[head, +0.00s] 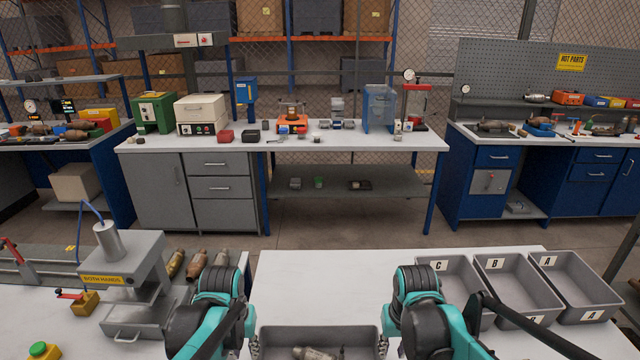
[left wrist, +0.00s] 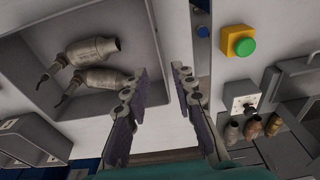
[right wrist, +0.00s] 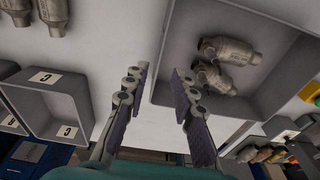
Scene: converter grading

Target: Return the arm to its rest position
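My left gripper (left wrist: 160,75) is open and empty in the left wrist view, its fingers apart above the white table. My right gripper (right wrist: 157,72) is also open and empty in the right wrist view. A grey tray (head: 268,338) lies between the arms. It holds metal converters (left wrist: 92,50), two of which show in the left wrist view; the tray shows beside the right gripper (right wrist: 172,50) too.
Grey bins (head: 574,277) marked A, B and C stand at the right. A grey press (head: 130,268) stands at the left, with several brownish converters (head: 198,262) beside it. A green button (head: 38,349) is at the front left. The white table's middle (head: 320,280) is clear.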

